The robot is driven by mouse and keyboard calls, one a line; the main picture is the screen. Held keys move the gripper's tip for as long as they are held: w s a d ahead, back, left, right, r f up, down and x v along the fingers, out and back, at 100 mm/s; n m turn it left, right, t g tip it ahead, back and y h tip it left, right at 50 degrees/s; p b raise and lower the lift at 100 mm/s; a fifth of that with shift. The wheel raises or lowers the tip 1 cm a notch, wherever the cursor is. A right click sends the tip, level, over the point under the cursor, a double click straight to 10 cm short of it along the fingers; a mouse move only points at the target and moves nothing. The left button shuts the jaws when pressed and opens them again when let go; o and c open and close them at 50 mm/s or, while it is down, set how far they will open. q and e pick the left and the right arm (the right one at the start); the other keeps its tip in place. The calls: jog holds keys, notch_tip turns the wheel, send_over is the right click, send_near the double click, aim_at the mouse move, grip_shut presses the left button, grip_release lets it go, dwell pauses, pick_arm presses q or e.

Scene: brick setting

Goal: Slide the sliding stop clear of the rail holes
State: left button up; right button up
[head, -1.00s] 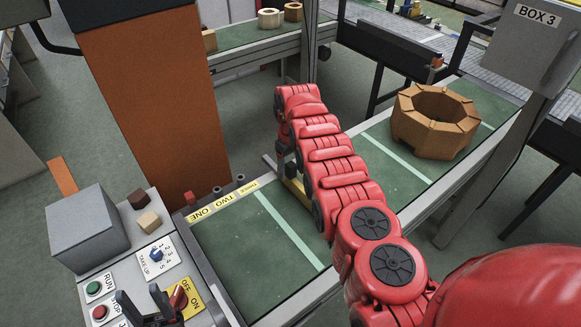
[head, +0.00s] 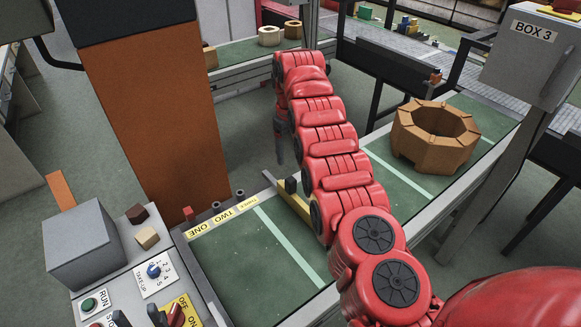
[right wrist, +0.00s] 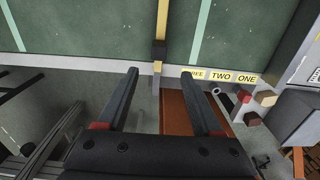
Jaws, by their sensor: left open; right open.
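The sliding stop is a yellow bar with a dark block (head: 291,185), lying across the green belt just past the THREE label. In the right wrist view its bar (right wrist: 162,18) runs down to the rail, its near end in line with the gap between my fingers. My right gripper (right wrist: 159,72) is open and empty; in the head view its tip (head: 279,158) hangs above the stop's far end, apart from it. The rail labels ONE, TWO (head: 221,215) and THREE sit left of the stop; I cannot make out the holes. My left gripper (head: 139,318) is open at the bottom left, partly cut off.
A control box (head: 86,243) and panel stand at the left, with a brown block and a tan block on it. An orange-brown column (head: 158,120) rises behind the rail. A brown octagonal ring (head: 433,150) sits on the belt at the right.

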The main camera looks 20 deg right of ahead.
notch_tip(320, 180, up, 5)
jog(key=p, duration=0.3)
jog(key=shift+f, duration=0.1)
